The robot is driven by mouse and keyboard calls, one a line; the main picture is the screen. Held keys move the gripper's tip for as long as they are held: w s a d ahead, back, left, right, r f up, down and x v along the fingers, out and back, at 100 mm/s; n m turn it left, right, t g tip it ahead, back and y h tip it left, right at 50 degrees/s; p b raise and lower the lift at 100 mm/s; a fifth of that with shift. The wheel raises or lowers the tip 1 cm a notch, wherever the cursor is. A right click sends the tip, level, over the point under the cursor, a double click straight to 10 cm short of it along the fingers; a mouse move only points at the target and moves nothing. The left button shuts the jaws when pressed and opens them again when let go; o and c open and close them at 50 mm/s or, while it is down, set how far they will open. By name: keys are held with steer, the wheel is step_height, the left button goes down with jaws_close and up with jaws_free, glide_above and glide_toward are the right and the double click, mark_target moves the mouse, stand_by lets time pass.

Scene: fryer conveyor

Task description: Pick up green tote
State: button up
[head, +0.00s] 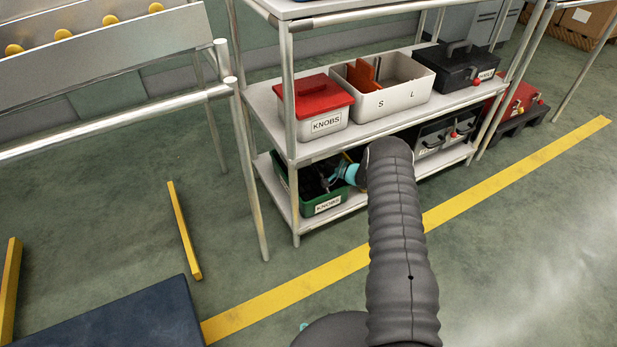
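The green tote (330,201) sits on the lowest shelf of the metal rack, at its left end. A white label reading KNOBS is on its front, and dark contents show inside. My arm reaches from the bottom of the view toward this shelf. My gripper (322,181) is at the tote's upper right side, dark and small against the dark contents. Its fingers are too hard to make out to tell whether they are open, shut or touching the tote. My arm hides part of the shelf to the right of the tote.
The middle shelf (360,132) is close above the tote. It holds a red-lidded KNOBS box (325,121), a white divided bin (395,100) and a black case (458,68). A rack post (290,110) stands at left.

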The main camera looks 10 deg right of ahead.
steer(key=shift+w+a, duration=0.15)
steer(key=shift+a, duration=0.05)
jaws_close()
steer(key=shift+r, duration=0.1)
